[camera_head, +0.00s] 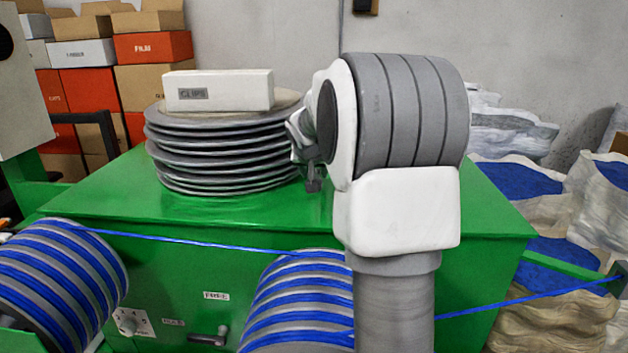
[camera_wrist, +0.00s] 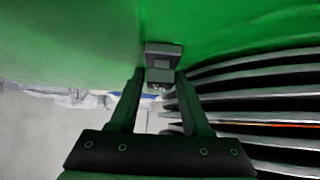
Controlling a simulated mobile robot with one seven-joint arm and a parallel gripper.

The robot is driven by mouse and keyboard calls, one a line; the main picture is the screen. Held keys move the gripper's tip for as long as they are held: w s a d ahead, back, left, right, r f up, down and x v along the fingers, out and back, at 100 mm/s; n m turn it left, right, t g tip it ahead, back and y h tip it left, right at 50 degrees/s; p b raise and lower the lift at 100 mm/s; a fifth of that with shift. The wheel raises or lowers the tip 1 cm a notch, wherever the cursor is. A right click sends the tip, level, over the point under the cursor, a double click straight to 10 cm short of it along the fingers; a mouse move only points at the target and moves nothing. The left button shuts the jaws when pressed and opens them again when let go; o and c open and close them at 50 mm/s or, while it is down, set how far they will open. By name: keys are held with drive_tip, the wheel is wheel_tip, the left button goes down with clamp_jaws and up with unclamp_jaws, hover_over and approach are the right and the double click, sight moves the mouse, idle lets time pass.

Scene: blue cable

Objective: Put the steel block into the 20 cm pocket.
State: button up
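My gripper (camera_wrist: 162,76) has its two dark fingers on either side of a small grey block (camera_wrist: 164,52), which looks like the steel block. The block fills the gap between the fingertips, and its wider end sticks out past them. Behind it is the green cabinet top. In the head view my gripper (camera_head: 312,172) is beside the right side of the plate stack, low over the cabinet top, with a small dark piece at its lower end. Whether the block touches the top cannot be told. I cannot make out a 20 cm pocket in either view.
The grey plate stack (camera_head: 222,150) carries a white "CLIPS" box (camera_head: 218,91) and also shows close on the right in the wrist view (camera_wrist: 265,100). A blue cable (camera_head: 190,240) runs across the green cabinet's (camera_head: 120,190) front. My arm hides the cabinet's right middle.

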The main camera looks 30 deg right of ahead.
clamp_jaws()
drive_tip(key=shift+r, duration=0.2)
